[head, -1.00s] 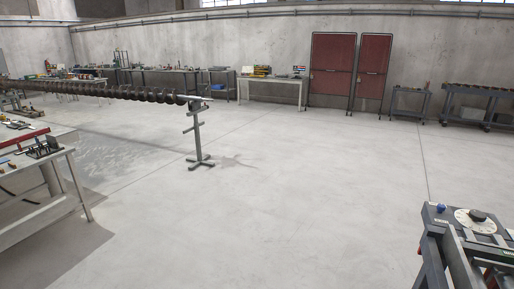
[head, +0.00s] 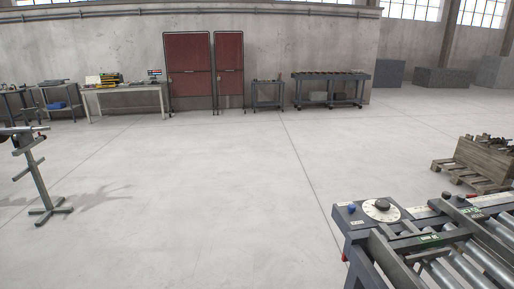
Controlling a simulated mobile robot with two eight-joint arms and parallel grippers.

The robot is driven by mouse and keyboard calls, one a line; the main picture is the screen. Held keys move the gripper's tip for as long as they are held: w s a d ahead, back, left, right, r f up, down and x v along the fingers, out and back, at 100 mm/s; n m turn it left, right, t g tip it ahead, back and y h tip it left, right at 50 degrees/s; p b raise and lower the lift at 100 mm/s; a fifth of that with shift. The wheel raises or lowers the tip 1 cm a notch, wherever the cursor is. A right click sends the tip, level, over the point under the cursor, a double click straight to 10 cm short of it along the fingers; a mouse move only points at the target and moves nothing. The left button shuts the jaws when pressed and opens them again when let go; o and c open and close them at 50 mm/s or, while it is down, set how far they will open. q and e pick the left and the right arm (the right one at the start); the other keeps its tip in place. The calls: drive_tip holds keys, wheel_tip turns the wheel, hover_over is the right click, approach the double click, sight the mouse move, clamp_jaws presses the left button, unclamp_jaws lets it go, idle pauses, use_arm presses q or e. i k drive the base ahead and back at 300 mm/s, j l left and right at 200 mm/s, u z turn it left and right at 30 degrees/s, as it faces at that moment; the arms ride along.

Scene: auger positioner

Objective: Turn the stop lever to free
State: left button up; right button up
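The grey positioner with rollers (head: 400,236) stands at the lower right of the head view, cut off by the frame's lower and right edges. On its near-left end plate are a white round dial (head: 372,213) with a dark knob (head: 382,205) and a blue button or knob (head: 351,209). Green labels show on its dark crossbars, too small to read. I cannot tell which part is the stop lever or how it is set. Neither of my grippers is in view.
A grey support stand (head: 42,190) holds an auger end at the left. A pallet with a wooden crate (head: 485,160) stands at the right, beyond the positioner. Workbenches (head: 125,88) and red panels (head: 190,72) line the back wall. The floor (head: 210,200) between is clear.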

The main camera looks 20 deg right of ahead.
sight(461, 198)
drive_tip(key=i+z, duration=0.35)
drive_tip(key=i+j+z, duration=0.1)
drive_tip(key=i+z, duration=0.2)
drive_tip(key=i, duration=0.2)
drive_tip(key=i+j+z, duration=0.2)
drive_tip(key=i+z, duration=0.15)
drive_tip(key=i, duration=0.1)
